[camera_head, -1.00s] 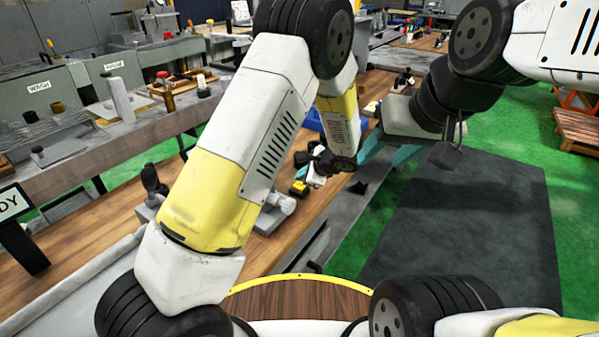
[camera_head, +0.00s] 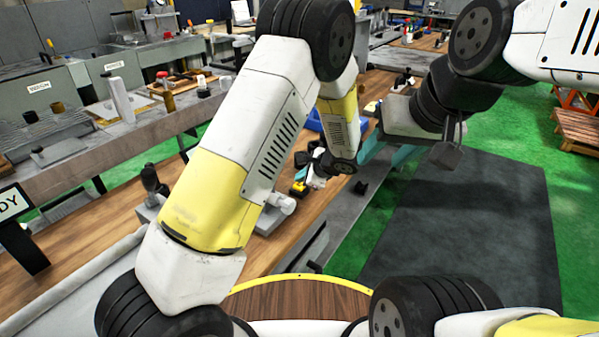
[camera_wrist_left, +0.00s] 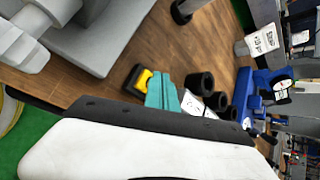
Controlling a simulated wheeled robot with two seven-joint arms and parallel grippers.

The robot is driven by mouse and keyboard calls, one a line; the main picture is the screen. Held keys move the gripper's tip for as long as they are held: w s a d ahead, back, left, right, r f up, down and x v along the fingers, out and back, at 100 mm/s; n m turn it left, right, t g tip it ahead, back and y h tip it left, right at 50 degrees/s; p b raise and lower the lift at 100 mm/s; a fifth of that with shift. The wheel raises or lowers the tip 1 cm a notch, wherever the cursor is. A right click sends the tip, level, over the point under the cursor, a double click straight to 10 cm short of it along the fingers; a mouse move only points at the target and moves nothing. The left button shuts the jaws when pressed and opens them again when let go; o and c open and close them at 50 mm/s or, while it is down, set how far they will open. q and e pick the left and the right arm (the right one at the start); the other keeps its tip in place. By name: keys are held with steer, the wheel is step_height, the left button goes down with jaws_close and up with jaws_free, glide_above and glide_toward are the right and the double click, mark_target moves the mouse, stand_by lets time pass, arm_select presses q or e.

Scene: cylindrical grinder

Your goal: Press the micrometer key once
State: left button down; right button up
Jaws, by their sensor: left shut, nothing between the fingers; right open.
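A small black-and-yellow device (camera_head: 299,188), which looks like the micrometer unit, sits on the wooden bench. It also shows in the left wrist view (camera_wrist_left: 138,80), with its yellow face visible. Any single key on it is too small to make out. My left gripper's teal fingers (camera_wrist_left: 161,76) are together and empty, close beside the device; I cannot tell whether they touch it. In the head view my left wrist and forearm partly hide this spot. My right gripper (camera_head: 367,157) is open, with teal fingers, away from the device over the bench's right edge.
Several dark cylinders (camera_wrist_left: 205,90) and a blue holder (camera_wrist_left: 258,88) stand near the device in the left wrist view. A grey machine part (camera_wrist_left: 95,35) is at upper left. Bare wood lies between them. A dark mat (camera_head: 460,230) covers the floor at right.

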mark_target(301, 186)
arm_select(q)
steer(key=shift+f, duration=0.65)
stand_by(0.7)
stand_by(0.3)
steer(key=shift+r, duration=0.95)
steer(key=shift+r, duration=2.5)
